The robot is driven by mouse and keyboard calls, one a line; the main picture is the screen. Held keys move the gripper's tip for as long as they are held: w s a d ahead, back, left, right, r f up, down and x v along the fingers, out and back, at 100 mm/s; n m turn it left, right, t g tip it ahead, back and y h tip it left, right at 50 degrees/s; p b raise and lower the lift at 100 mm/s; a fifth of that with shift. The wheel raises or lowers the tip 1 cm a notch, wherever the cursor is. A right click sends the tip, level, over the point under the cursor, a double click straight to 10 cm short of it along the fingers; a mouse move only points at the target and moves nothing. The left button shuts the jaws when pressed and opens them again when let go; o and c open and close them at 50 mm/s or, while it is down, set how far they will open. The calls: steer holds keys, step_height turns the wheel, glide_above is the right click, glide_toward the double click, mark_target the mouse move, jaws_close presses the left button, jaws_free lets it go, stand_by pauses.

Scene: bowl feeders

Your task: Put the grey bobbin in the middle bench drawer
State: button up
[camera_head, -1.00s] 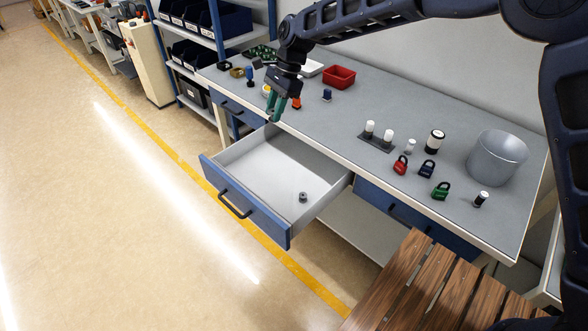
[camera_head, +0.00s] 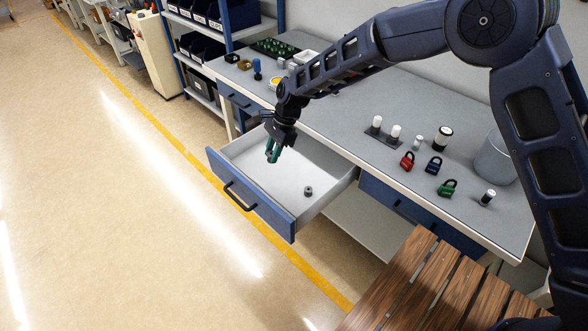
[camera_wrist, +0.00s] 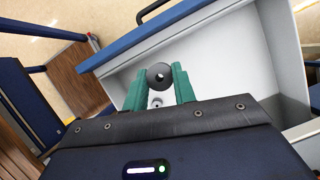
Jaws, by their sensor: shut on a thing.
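The middle bench drawer (camera_head: 262,201) is pulled out, and its pale inside is nearly empty. My gripper (camera_head: 273,156), with green fingers, is over the left back part of the drawer, pointing down. In the wrist view my gripper (camera_wrist: 158,84) is shut on the grey bobbin (camera_wrist: 160,74), a dark round piece with a centre hole. The head view does not show the held bobbin clearly. A small grey round piece (camera_head: 308,191) stands on the drawer floor towards the right. The drawer floor (camera_wrist: 215,65) lies below the held bobbin in the wrist view.
Padlocks (camera_head: 433,166), white-topped cylinders (camera_head: 395,132) and a grey bucket (camera_head: 495,157) stand on the bench top (camera_head: 350,120). A shut drawer (camera_head: 240,98) is to the left, another (camera_head: 410,212) to the right. A slatted wooden surface (camera_head: 410,285) is in front.

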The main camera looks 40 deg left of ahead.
mark_target(276, 196)
step_height(276, 196, down, 20)
steer(key=shift+r, duration=0.1)
stand_by(0.5)
steer(key=o, duration=0.9)
steer(key=v, duration=1.2)
steer(key=shift+w, duration=0.1)
